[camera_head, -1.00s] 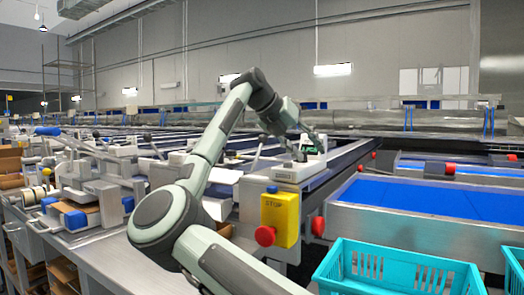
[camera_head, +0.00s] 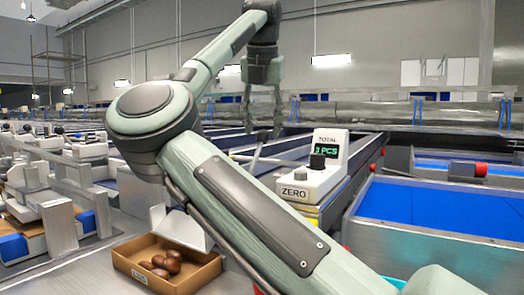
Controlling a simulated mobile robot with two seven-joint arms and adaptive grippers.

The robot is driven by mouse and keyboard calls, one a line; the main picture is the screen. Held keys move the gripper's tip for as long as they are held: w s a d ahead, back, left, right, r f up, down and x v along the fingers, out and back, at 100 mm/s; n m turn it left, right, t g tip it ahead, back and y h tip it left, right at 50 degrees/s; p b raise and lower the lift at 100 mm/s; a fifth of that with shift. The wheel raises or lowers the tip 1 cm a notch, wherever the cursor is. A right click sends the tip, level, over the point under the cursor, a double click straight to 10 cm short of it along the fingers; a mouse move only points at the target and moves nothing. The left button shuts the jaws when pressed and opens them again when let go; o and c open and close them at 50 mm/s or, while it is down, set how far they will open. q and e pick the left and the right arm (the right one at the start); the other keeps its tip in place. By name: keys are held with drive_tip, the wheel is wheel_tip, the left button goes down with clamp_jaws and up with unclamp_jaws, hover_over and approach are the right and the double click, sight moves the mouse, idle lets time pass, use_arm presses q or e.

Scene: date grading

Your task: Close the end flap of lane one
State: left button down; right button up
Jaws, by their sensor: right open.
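My right gripper (camera_head: 262,112) hangs with its fingers pointing down and apart, above the far part of the lanes, with nothing between them. It is behind the counter unit and near a lever with a black knob (camera_head: 262,136). A cardboard box (camera_head: 138,272) holding several brown dates (camera_head: 160,267) stands at the near lane end. A pale tilted plate (camera_head: 181,228) rises right behind the box; I cannot tell whether it is the end flap of lane one. My right forearm hides part of this area. My left gripper is out of view.
A white counter unit (camera_head: 318,180) marked TOTAL and ZERO, with a green lit display, stands right of my forearm. A blue-floored metal trough (camera_head: 440,205) lies to the right. Other lane stations (camera_head: 55,200) crowd the left. Metal counter shows around the box.

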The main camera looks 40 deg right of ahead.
drive_tip(key=x, duration=0.7)
drive_tip(key=shift+f, duration=0.25)
drive_tip(key=shift+d, duration=0.1)
clamp_jaws()
